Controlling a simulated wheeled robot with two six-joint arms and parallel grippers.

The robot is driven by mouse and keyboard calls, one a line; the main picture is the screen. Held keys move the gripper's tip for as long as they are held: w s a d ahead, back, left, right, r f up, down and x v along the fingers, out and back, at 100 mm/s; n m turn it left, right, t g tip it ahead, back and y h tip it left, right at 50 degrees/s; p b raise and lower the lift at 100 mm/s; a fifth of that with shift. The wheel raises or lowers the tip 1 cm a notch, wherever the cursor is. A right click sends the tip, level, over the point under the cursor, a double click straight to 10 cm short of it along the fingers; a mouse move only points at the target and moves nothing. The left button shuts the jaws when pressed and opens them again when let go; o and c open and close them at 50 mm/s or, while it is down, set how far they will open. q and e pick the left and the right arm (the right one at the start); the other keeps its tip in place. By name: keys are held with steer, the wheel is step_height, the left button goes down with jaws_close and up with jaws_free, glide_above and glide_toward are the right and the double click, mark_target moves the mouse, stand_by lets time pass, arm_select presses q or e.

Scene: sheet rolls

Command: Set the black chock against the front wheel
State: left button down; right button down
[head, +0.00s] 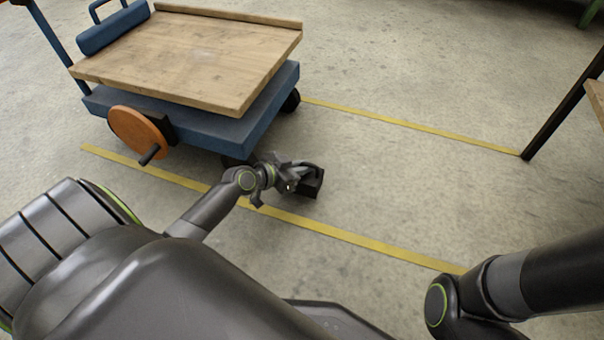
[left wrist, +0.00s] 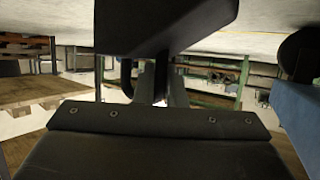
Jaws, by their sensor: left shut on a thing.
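The black chock (head: 313,186) is a small dark block with a handle, to the right of the blue cart (head: 225,132). My left gripper (head: 303,170) is shut on the chock. In the left wrist view the dark chock (left wrist: 160,22) fills the top middle, with my gripper (left wrist: 158,85) below it. I cannot tell whether the chock touches the floor. One black cart wheel (head: 291,101) shows at the right end of the cart, apart from the chock. The near wheel (head: 238,160) is mostly hidden behind my left arm. A dark wheel (left wrist: 298,55) shows at the right of the wrist view.
The cart carries a wooden deck (head: 190,55), and an orange disc with a crank (head: 138,132) is on its near side. Yellow floor lines (head: 350,238) run beside it. A dark table leg (head: 560,115) stands at right. The floor between is clear.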

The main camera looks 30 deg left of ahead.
arm_select(q)
steer(key=shift+f+b, duration=1.5)
steer(key=shift+f, duration=0.65)
steer(key=shift+r, duration=0.15)
steer(key=c, duration=1.5)
jaws_free()
steer(key=shift+f, duration=0.2)
